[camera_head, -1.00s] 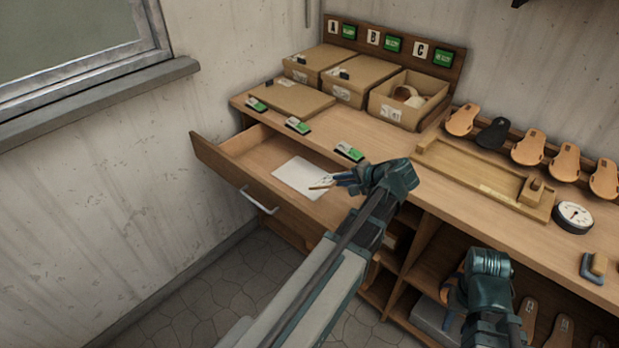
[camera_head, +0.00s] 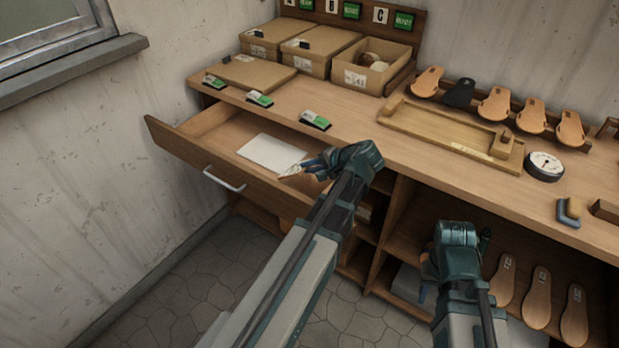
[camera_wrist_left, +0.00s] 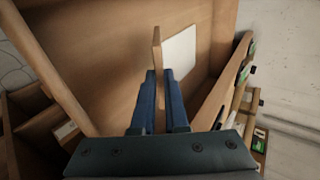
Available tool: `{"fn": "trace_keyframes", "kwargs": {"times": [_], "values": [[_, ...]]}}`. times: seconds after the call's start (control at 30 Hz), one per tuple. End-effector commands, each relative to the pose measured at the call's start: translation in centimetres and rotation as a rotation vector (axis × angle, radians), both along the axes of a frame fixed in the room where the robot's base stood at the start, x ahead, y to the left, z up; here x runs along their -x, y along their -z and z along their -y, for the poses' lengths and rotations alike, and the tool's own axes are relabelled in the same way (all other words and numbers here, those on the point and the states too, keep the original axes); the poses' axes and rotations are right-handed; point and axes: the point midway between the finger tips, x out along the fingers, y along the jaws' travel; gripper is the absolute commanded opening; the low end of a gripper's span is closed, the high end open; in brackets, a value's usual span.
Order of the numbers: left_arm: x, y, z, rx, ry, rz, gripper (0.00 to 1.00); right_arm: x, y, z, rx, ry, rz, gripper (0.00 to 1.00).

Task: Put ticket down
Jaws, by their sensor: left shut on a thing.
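My left gripper (camera_head: 304,168) is over the open drawer (camera_head: 187,154), near its right end. Its blue fingers are shut on a thin tan piece, the ticket (camera_wrist_left: 157,45), which stands edge-on between the fingertips in the left wrist view. In the head view the ticket (camera_head: 290,172) is small and partly hidden by the fingers. A white sheet (camera_head: 270,151) lies flat on the drawer floor, just beyond the ticket. It also shows in the left wrist view (camera_wrist_left: 181,56). My right gripper (camera_head: 427,279) is low in front of the shelves; its jaws are too hidden to judge.
The bench (camera_head: 345,123) carries closed boxes (camera_head: 325,52), an open box (camera_head: 371,72), green-and-white tags (camera_head: 315,119), a wooden tray (camera_head: 440,132) and a round gauge (camera_head: 544,166). Soles (camera_head: 541,298) stand on the lower shelf. The drawer's left part is clear.

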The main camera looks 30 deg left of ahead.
Motion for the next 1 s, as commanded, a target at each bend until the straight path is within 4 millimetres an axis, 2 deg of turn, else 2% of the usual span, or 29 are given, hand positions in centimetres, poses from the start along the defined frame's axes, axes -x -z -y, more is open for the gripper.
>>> {"fn": "trace_keyframes", "kwargs": {"times": [0.03, 0.2, 0.6, 0.63, 0.7, 1.0], "values": [[0.0, 1.2, 0.0, 0.000, 0.000, 0.000, 0.00, 0.0, 1.2, 0.0, 0.000, 0.000, 0.000, 0.39], [0.0, 3.0, 0.0, 0.000, 0.000, 0.000, 0.00, 0.0, 3.0, 0.0, 0.000, 0.000, 0.000, 0.39], [0.0, 3.2, 0.0, 0.000, 0.000, 0.000, 0.00, 0.0, 3.2, 0.0, 0.000, 0.000, 0.000, 0.39], [0.0, 3.2, 0.0, 0.000, 0.000, 0.000, 0.13, 0.0, 3.2, 0.0, 0.000, 0.000, 0.000, 0.39], [0.0, 3.1, 0.0, 0.000, 0.000, 0.000, 0.24, 0.0, 3.1, 0.0, 0.000, 0.000, 0.000, 0.39], [0.0, 3.0, 0.0, 0.000, 0.000, 0.000, 0.24, 0.0, 3.0, 0.0, 0.000, 0.000, 0.000, 0.39]]}}
